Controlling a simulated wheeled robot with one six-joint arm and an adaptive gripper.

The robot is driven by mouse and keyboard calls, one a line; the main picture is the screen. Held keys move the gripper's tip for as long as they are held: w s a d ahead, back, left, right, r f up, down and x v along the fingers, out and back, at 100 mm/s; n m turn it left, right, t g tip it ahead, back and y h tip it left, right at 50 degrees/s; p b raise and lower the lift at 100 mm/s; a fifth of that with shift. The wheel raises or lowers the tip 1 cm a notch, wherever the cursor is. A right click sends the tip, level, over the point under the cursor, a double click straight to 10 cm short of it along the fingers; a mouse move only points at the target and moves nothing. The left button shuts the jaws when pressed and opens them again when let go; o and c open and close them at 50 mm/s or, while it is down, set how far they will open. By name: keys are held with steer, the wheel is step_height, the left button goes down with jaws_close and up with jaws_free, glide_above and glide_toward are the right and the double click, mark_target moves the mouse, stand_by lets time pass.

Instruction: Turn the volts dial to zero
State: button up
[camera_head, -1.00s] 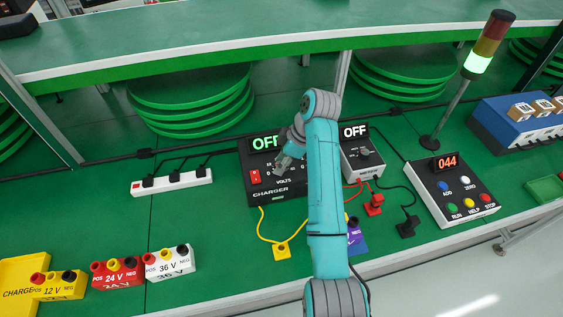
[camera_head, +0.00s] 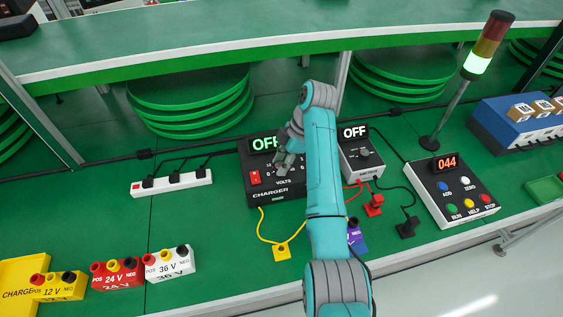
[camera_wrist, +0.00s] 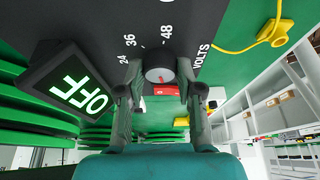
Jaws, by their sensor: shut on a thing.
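The volts dial (camera_wrist: 160,67) is a dark round knob with a light face and a small red mark, on the black charger (camera_head: 262,188). In the wrist view my gripper (camera_wrist: 160,80) has one finger on each side of the knob, shut on it. Printed numbers 24, 36 and 48 show above the dial; which one the mark points to is not clear. In the head view my gripper (camera_head: 284,163) hides most of the dial. The charger's green display (camera_head: 265,144) reads OFF; it also shows in the wrist view (camera_wrist: 78,90).
A red switch (camera_head: 255,177) sits left of the dial. A second box (camera_head: 362,160) with an OFF display stands close on the right. A yellow plug (camera_head: 282,250) on a cable lies in front. A power strip (camera_head: 171,184) lies to the left.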

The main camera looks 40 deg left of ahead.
steer(key=o, duration=1.2)
steer(key=shift+c, duration=0.2)
